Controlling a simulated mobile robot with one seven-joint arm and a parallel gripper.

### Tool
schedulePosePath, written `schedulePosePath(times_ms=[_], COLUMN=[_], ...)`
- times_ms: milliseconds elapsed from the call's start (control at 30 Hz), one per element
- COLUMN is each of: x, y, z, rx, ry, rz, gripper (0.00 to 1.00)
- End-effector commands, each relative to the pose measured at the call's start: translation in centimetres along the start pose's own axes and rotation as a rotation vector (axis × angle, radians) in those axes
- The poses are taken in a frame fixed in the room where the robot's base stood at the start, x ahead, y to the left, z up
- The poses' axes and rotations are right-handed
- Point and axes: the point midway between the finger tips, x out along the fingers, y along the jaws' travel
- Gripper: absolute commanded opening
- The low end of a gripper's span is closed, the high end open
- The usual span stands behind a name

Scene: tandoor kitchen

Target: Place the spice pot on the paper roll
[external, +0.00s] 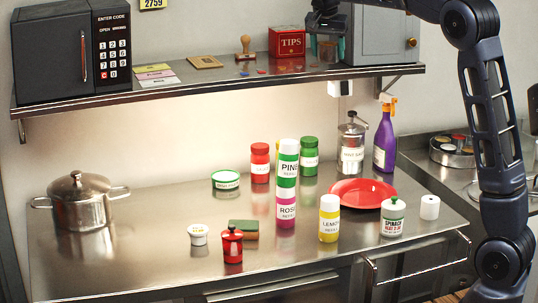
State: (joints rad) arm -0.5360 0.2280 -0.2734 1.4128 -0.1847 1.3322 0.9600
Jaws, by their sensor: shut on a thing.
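My gripper (327,42) hangs at the top of the picture, over the right part of the wall shelf. Its fingers are shut on a small greyish container (328,52), which seems to be the spice pot. The fingers partly hide it, and I cannot tell whether it touches the shelf. The paper roll (430,207) is a small white cylinder standing upright on the steel counter at the right. It is well below and to the right of my gripper, and its top looks clear.
A red TIPS box (287,42) and a grey cabinet (379,36) flank my gripper on the shelf (220,82). The counter's front left is mostly clear.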

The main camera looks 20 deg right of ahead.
Motion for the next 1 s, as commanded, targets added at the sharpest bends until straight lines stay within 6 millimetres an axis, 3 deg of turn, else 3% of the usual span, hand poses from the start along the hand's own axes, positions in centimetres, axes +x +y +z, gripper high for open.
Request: schedulePosePath(times_ms=[33, 200, 500, 700, 900, 1000], x=[0.4, 1.8, 4.8, 6.3, 7.5, 8.7], y=[2.3, 9.5, 22.0, 27.9, 31.9, 33.0], z=[-0.7, -2.0, -2.0, -1.0, 0.2, 0.9], rx=[0.033, 0.143, 0.33, 0.419, 0.481, 0.496], ry=[-0.001, -0.001, -0.002, 0.0, -0.001, -0.002], rz=[0.01, 0.043, 0.101, 0.129, 0.149, 0.157], gripper=[0.35, 0.35, 0.35, 0.35, 0.35, 0.35])
